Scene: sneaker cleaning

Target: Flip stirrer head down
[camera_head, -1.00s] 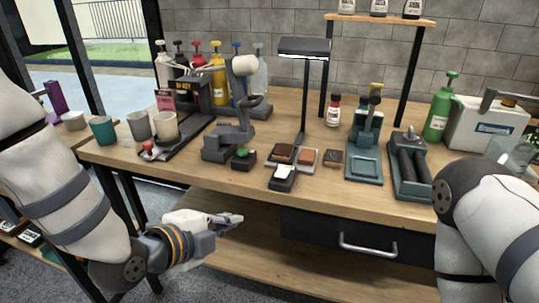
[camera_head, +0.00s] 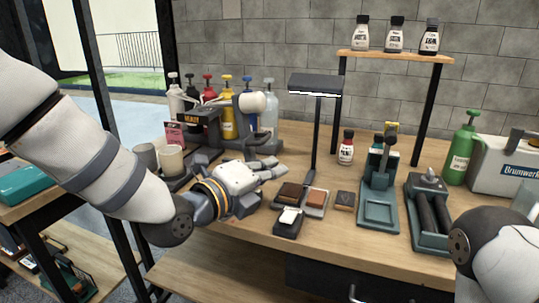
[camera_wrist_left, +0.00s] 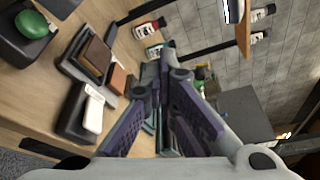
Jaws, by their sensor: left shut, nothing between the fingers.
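The grey stirrer (camera_head: 240,135) with its white rounded head (camera_head: 252,102) stands on the table, left of centre in the head view. The head sits high at the top of the grey upright; its exact tilt is hard to tell. My right gripper is out of view; only part of that arm shows.
A black lamp (camera_head: 316,85) stands right of my left gripper. Brown blocks in a tray (camera_head: 315,209) and a white-topped dark block (camera_head: 290,222) lie close below it. Cups (camera_head: 171,160) are to the left. Pump bottles stand behind.

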